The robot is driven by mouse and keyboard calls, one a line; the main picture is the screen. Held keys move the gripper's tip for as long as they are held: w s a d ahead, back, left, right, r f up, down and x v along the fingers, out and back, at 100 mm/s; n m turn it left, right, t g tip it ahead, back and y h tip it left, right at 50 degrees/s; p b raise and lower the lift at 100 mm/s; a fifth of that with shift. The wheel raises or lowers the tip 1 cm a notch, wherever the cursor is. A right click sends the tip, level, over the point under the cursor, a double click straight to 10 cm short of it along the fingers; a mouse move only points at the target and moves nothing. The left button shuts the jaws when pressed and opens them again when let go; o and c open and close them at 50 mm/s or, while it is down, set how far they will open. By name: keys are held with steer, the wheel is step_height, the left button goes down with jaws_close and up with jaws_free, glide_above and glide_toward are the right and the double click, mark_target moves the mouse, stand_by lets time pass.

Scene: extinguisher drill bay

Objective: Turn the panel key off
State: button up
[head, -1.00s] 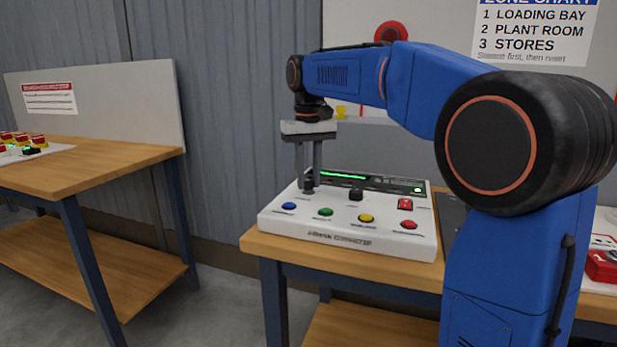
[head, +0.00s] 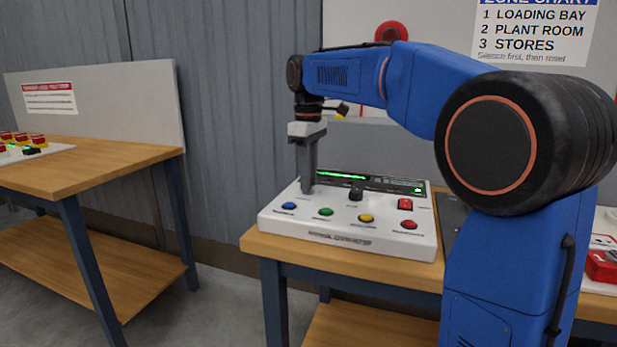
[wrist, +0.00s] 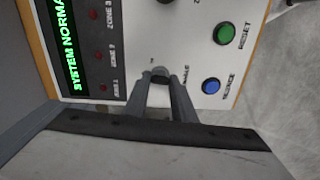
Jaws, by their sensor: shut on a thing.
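The white alarm panel (head: 345,238) lies on a wooden bench in the head view, and part of its face (wrist: 200,60) fills the wrist view. The panel key (wrist: 160,72) is a small dark piece at the panel's left, between my fingertips in the wrist view. My gripper (head: 307,188) points down at the panel's left rear and is shut on the key. In the head view the fingers hide the key. The key's exact angle is hard to tell, as the fingers cover most of it.
The panel carries a blue button (head: 288,206), a green button (head: 326,212), a yellow button (head: 366,218), a red button (head: 409,225), a black knob (head: 356,193) and a red switch (head: 405,204). A green-lit display (wrist: 67,35) reads system normal. Another bench (head: 90,165) stands left.

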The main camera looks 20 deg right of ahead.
steer(key=shift+n, duration=0.6)
steer(key=o, duration=1.1)
steer(key=shift+c, duration=0.2)
step_height(320, 180, up, 17)
steer(key=shift+r, duration=0.2)
steer(key=shift+s, duration=0.1)
